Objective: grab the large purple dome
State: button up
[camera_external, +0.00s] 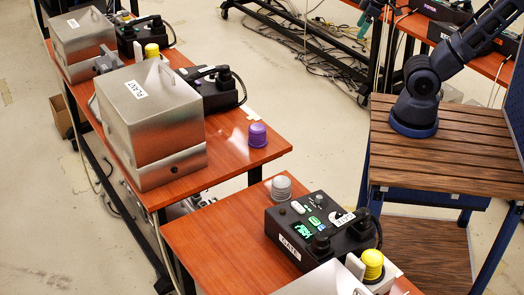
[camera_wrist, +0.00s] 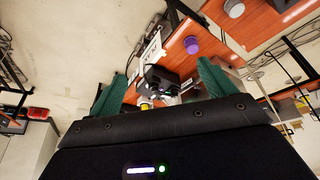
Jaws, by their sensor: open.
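The large purple dome (camera_external: 258,135) stands on the near right corner of the middle wooden table (camera_external: 228,150), to the right of a metal box. It also shows in the wrist view (camera_wrist: 191,45), small and beyond the fingertips, a little right of centre. My gripper (camera_wrist: 161,70) shows only in the wrist view, with its two green fingers spread apart and nothing between them up close. The dome is well away from the fingers. In the external view only part of my arm shows at the upper right; the gripper is out of frame.
A grey dome (camera_external: 281,187) stands on the nearer table, beside a black phone unit (camera_external: 318,228). A metal box (camera_external: 150,122) and another black phone (camera_external: 212,90) stand near the purple dome. A narrow gap separates the two tables.

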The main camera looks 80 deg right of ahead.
jog(key=w+a+f+n+g+h, duration=0.1)
jog(key=w+f+n+g+h, duration=0.1)
jog(key=w+f+n+h, duration=1.1)
jog(key=n+t+y, duration=0.5)
jog(key=n+t, duration=0.3)
jog(key=n, duration=0.7)
send_near(259, 128)
jog(key=x, duration=0.2)
jog(key=shift+w+d+f, duration=0.1)
jog(key=shift+f, duration=0.3)
jog(key=x, duration=0.5)
jog(key=shift+r, duration=0.1)
jog(key=shift+r+x, duration=0.1)
jog(key=shift+x, duration=1.25)
jog(key=shift+r+x, duration=0.15)
jog(key=shift+x, duration=1.25)
jog(key=shift+d, duration=0.1)
jog(key=c, duration=1.1)
